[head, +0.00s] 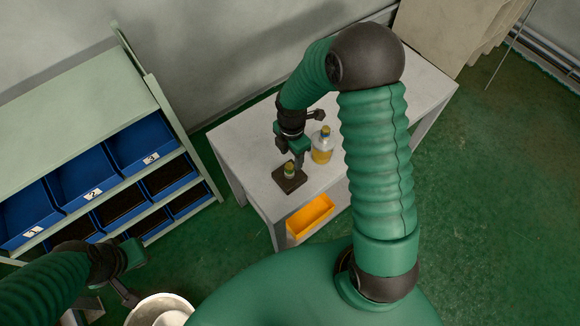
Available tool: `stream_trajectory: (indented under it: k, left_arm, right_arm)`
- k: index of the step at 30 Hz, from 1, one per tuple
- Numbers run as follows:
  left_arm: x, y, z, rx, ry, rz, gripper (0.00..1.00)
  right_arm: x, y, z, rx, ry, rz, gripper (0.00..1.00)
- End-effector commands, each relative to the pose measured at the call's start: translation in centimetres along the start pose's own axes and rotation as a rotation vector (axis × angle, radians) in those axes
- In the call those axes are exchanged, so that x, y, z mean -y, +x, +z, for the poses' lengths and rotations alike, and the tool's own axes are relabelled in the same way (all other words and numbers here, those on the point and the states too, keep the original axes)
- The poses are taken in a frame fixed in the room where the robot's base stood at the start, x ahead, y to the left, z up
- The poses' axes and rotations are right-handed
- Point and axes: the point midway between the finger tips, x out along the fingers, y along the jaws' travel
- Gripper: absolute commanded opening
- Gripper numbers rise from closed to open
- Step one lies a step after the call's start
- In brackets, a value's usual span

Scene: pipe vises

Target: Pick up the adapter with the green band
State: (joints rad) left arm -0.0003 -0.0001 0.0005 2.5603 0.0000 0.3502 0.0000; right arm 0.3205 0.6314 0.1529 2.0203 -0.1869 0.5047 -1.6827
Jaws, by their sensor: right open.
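A small adapter (289,169) with a greenish band stands upright on a dark square base (289,184) on the grey table. My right gripper (297,160) points down just above and beside the adapter. It is open, with a finger close to the adapter's right side. I cannot tell whether it touches. The gripper partly hides the adapter's upper area. My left gripper (127,279) is at the lower left, far from the table, and its jaw state is unclear.
A bottle with yellow liquid (321,152) stands right of the gripper on the table (240,142). An orange bin (311,216) sits below the table's front edge. A rack with blue numbered bins (82,180) is at left. A pale round container (160,307) is near my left gripper.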

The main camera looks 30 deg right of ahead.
Motion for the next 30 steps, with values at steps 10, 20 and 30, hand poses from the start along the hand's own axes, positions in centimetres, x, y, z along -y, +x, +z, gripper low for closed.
stream_trajectory:
  k: [10, 20, 30]
  left_arm:
    - [0.0, -0.6, -0.2, -0.001, -0.001, 0.000, 0.00]
    - [0.0, -0.5, -0.1, 0.000, -0.001, 0.000, 0.00]
    - [0.0, -0.5, -0.1, 0.000, -0.001, 0.000, 0.00]
  right_arm:
    - [-0.1, 4.8, 0.0, 0.000, 0.000, -0.002, 0.52]
    - [-0.2, 6.8, 0.2, 0.001, 0.001, 0.003, 0.52]
    - [-0.2, 6.7, 0.0, 0.002, 0.000, 0.003, 0.10]
